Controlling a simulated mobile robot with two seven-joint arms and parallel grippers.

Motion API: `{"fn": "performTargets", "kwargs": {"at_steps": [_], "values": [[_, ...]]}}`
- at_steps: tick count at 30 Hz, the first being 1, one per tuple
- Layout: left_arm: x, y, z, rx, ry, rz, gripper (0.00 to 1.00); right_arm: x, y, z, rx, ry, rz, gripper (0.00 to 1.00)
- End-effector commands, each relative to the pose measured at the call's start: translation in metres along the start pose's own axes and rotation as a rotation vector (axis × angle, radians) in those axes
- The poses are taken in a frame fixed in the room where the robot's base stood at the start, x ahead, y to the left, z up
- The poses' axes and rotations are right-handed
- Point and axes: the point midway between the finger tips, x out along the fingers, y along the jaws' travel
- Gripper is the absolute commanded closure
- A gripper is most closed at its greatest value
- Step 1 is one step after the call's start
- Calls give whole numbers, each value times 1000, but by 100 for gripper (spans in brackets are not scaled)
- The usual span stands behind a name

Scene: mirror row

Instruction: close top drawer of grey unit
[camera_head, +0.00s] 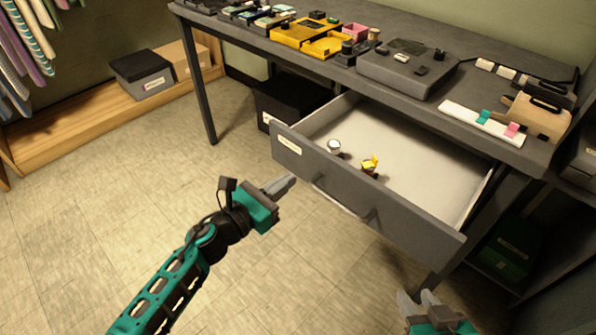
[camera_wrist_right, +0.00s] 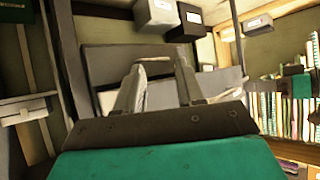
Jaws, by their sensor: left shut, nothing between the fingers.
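The grey unit's top drawer (camera_head: 400,225) is pulled well out below the dark table top, its pale inside showing. A bar handle (camera_head: 340,198) runs along its front, with a small label at the left. A small white-topped item (camera_head: 334,146) and a small yellow item (camera_head: 370,164) are in the drawer. My left gripper (camera_head: 290,183) is shut and empty, beside the drawer front's left part, apparently short of it. My right gripper (camera_head: 417,298) is low at the bottom right, in front of the drawer. Its fingers stand apart and empty in the right wrist view (camera_wrist_right: 160,82).
The table top (camera_head: 475,90) carries yellow boxes (camera_head: 310,36), a grey device (camera_head: 407,68), a white strip (camera_head: 482,124) and a tan bag (camera_head: 535,118). A black box (camera_head: 290,100) stands under the table. The tiled floor at left is clear.

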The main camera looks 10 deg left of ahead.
Motion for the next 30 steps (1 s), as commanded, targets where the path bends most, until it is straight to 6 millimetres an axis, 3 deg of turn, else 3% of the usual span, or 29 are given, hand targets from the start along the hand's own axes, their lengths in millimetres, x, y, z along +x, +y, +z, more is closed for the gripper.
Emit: {"fn": "performTargets", "kwargs": {"at_steps": [3, 9, 30], "values": [[21, 0, 1, -2, -2, -1, 100, 0, 0, 1, 5, -1, 1, 62], [40, -1, 0, -2, -1, -1, 100, 1, -1, 2, 8, -1, 1, 62], [52, 0, -1, -2, -2, -1, 100, 4, -1, 8, 8, -2, 1, 62]]}}
